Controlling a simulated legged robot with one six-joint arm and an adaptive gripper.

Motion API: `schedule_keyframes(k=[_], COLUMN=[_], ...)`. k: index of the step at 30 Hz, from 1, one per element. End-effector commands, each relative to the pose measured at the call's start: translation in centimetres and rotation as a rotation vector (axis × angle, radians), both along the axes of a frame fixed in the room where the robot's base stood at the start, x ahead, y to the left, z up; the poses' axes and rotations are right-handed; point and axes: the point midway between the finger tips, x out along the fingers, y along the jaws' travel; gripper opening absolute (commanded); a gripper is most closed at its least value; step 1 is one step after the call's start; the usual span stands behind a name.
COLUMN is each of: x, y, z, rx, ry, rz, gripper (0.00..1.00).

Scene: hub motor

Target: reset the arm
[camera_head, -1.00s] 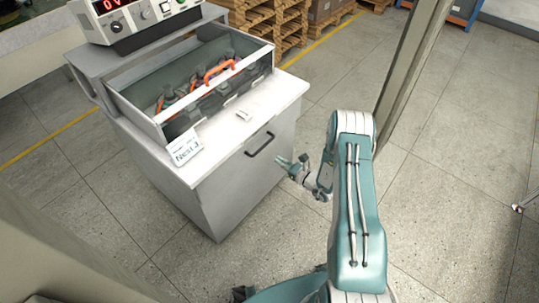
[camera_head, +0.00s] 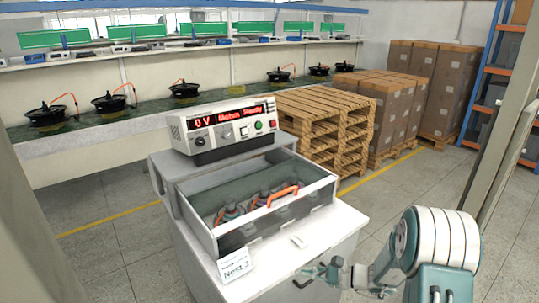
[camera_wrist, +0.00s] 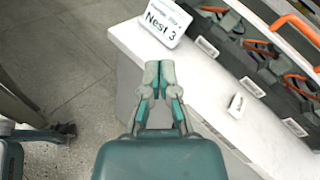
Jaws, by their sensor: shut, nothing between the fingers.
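My gripper (camera_head: 325,271) is low in the head view, by the front edge of the white test cabinet (camera_head: 334,235), close to its dark handle. In the wrist view my gripper (camera_wrist: 159,76) has its fingertips together, with nothing between them. It looks down past the cabinet's edge, and the cabinet top (camera_wrist: 190,85) lies just right of the fingers. I cannot tell the exact gap to the cabinet. My teal and white arm (camera_head: 440,240) is bent at the lower right of the head view.
A clear-walled test box (camera_head: 270,222) with orange-handled parts sits on the cabinet, with a Nest sign (camera_head: 236,266) in front. A meter (camera_head: 222,127) stands behind, its display lit. Pallets (camera_head: 325,130) and boxes (camera_head: 395,105) stand behind. A post (camera_head: 490,140) rises at right.

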Motion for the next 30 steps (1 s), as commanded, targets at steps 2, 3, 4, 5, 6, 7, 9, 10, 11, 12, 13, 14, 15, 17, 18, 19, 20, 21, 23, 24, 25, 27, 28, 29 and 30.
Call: schedule_keyframes(k=[2, 3, 4, 5, 6, 7, 9, 10, 11, 12, 13, 14, 15, 17, 18, 19, 20, 21, 23, 24, 25, 27, 28, 29, 30], x=[-1.5, -2.3, -2.9, -3.6, -4.4, -5.1, -6.7, -7.4, -8.1, -9.1, -9.7, -10.4, -11.3, -12.7, -13.6, -14.3, -14.9, -15.8, -17.1, -17.9, -18.5, -19.8, -20.4, -21.0, -21.6], y=[1.1, 1.5, 1.7, 2.0, 2.3, 2.5, 2.9, 3.0, 3.1, 3.2, 3.3, 3.3, 3.3, 3.2, 3.1, 2.9, 2.8, 2.6, 2.3, 2.0, 1.8, 1.2, 0.9, 0.6, 0.2], z=[2.6, 3.6, 4.4, 5.1, 6.0, 6.6, 8.1, 8.7, 9.2, 9.9, 10.4, 10.9, 11.5, 12.4, 12.9, 13.3, 13.7, 14.2, 14.9, 15.3, 15.6, 16.3, 16.6, 16.9, 17.3], rx=[-0.076, -0.114, -0.143, -0.173, -0.213, -0.243, -0.315, -0.348, -0.379, -0.422, -0.456, -0.489, -0.533, -0.600, -0.646, -0.682, -0.716, -0.762, -0.834, -0.882, -0.919, -1.004, -1.042, -1.078, -1.128], ry=[-0.046, -0.066, -0.082, -0.097, -0.119, -0.136, -0.176, -0.193, -0.211, -0.235, -0.254, -0.272, -0.298, -0.336, -0.363, -0.382, -0.403, -0.430, -0.471, -0.499, -0.521, -0.569, -0.592, -0.612, -0.641], rz=[0.081, 0.121, 0.150, 0.178, 0.216, 0.245, 0.305, 0.331, 0.357, 0.392, 0.416, 0.440, 0.471, 0.516, 0.544, 0.565, 0.586, 0.613, 0.651, 0.673, 0.691, 0.730, 0.745, 0.761, 0.780], gripper=[0.00, 0.00, 0.00, 0.00, 0.00, 0.00, 0.00, 0.00, 0.00, 0.00, 0.00, 0.00, 0.00, 0.00, 0.00, 0.00, 0.00, 0.00, 0.00, 0.00, 0.00, 0.00, 0.00, 0.00, 0.00])
